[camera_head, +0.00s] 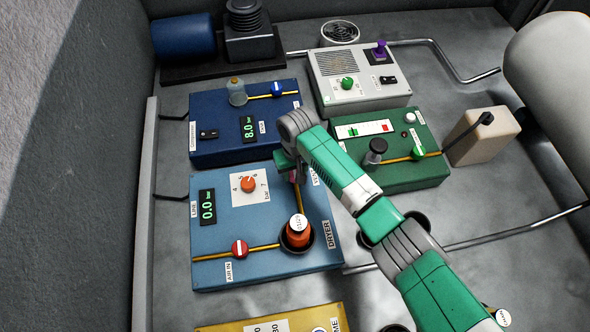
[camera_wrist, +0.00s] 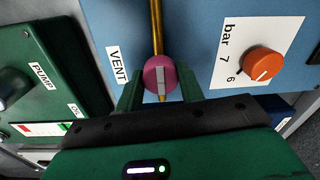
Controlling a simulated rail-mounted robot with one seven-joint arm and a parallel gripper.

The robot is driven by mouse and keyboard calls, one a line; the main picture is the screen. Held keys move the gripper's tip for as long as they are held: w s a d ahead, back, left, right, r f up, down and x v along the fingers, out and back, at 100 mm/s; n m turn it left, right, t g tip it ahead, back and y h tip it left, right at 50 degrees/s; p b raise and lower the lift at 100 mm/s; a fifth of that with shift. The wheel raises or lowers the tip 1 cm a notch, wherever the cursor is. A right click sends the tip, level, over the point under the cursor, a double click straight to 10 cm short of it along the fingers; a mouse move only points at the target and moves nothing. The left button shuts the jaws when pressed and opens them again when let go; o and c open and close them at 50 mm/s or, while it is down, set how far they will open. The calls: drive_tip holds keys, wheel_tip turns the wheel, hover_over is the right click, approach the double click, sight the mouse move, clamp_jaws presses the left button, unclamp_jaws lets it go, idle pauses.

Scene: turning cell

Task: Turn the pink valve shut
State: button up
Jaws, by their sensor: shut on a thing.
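The pink valve (camera_wrist: 160,74) is a round knob with a pale bar across its face, on a yellow pipe beside the VENT label (camera_wrist: 117,66). The bar lies roughly along the pipe. My gripper (camera_wrist: 159,88) has its two green fingers on either side of the knob and is shut on it. In the head view my gripper (camera_head: 290,166) is over the upper right part of the light blue panel (camera_head: 215,277), and only a little of the pink knob (camera_head: 293,176) shows beneath it.
The green pump panel (camera_head: 400,180) and dark blue compressor panel (camera_head: 215,151) stand close by.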

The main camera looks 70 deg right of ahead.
drive_tip(key=shift+r+p, duration=0.1)
drive_tip(key=shift+p, duration=0.35)
drive_tip(key=n+p, duration=0.2)
drive_tip(key=shift+r+p, duration=0.15)
drive_tip(key=shift+p, duration=0.15)
drive_tip(key=n+p, duration=0.1)
drive_tip(key=n, duration=0.2)
drive_tip(key=n+p, duration=0.1)
drive_tip(key=n, duration=0.1)
drive_tip(key=shift+f+n, duration=0.2)
drive_tip(key=shift+n, duration=0.2)
drive_tip(key=n+p, duration=0.1)
drive_tip(key=n, duration=0.4)
drive_tip(key=shift+n, duration=2.5)
drive_tip(key=o, duration=1)
